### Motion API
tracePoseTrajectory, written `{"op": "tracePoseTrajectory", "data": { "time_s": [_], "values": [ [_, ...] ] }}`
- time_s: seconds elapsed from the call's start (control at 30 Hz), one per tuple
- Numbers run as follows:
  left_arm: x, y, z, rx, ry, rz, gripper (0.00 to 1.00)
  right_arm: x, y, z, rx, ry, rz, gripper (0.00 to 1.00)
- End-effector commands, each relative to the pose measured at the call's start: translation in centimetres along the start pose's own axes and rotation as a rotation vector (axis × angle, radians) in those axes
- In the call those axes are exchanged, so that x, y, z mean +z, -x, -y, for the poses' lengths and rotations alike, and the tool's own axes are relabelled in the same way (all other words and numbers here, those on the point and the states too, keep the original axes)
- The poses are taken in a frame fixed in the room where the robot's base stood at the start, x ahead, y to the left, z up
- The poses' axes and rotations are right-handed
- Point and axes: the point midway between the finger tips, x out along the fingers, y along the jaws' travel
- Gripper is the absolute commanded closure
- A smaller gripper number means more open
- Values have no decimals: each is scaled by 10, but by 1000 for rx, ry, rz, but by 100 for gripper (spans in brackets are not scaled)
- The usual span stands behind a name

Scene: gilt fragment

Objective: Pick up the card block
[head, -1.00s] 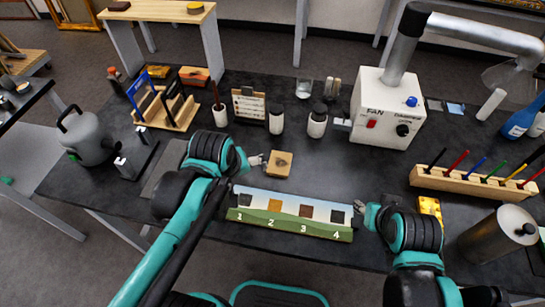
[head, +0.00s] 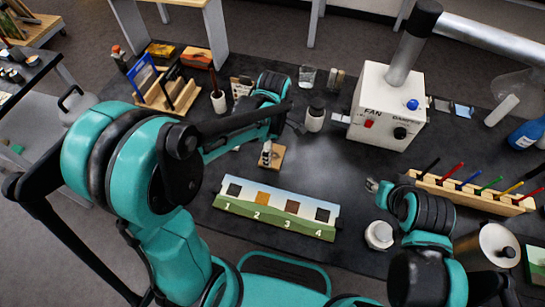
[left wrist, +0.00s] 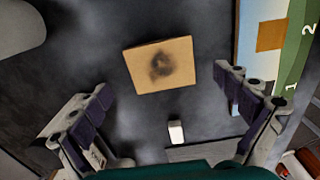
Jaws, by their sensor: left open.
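The card block, a tan square block, lies on the dark table behind the numbered strip in the head view (head: 278,156). In the left wrist view the block (left wrist: 161,65) shows a dark smudge on top and lies turned slightly, beyond the fingertips. My left gripper (head: 282,138) is over the block in the head view, its arm hiding part of the table. In the left wrist view its fingers (left wrist: 168,93) are wide apart with nothing between them touching. My right gripper (head: 371,186) is right of the strip, too small to read.
The numbered strip (head: 275,208) with several swatches lies in front of the block. A small white piece (left wrist: 176,132) shows near the left fingers. A white jar (head: 380,235) stands at right, the white fan box (head: 385,105) behind, and a pen rack (head: 470,190) at far right.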

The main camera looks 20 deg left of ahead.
Motion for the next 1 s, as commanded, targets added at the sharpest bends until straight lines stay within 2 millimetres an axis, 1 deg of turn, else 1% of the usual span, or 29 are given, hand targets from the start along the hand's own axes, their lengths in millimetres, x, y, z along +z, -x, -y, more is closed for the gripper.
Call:
{"op": "tracePoseTrajectory", "data": {
  "time_s": [0.03, 0.1, 0.17, 0.23, 0.4, 0.43, 0.47, 0.5, 0.57, 0.6, 0.63, 1.0],
  "values": [
    [-3, -12, 1, 0, 2, 0, 0, 5, -7, 0, 0, 0, 0, 60],
    [-3, -24, 1, 0, 0, 0, 0, 8, -12, 0, 0, 0, 0, 60],
    [-3, -30, 1, 1, 0, 0, 0, 10, -14, 0, 0, 0, 0, 60],
    [-3, -34, 1, 1, 0, 0, 0, 10, -14, 0, 0, 0, 0, 60],
    [-3, -32, 2, 1, -1, 0, 0, 9, -13, 0, 0, 0, 0, 60],
    [-3, -32, 2, 1, -1, 0, 3, 9, -13, 0, 0, 0, 0, 60],
    [-3, -32, 2, 1, -1, 0, 11, 9, -13, 0, 0, 0, 0, 60],
    [-3, -32, 2, 1, -1, 0, 21, 9, -13, 0, 0, 0, 0, 60],
    [-3, -32, 2, 1, -1, 0, 37, 9, -13, 0, 0, 0, 0, 60],
    [-3, -32, 2, 1, -1, 0, 48, 9, -13, 0, 0, 0, 0, 60],
    [-3, -32, 2, 1, -1, 0, 55, 9, -13, 0, 0, 0, 0, 60],
    [-3, -33, 2, 2, -1, 1, 56, 10, -13, 0, 0, 0, 0, 60]
  ]
}}
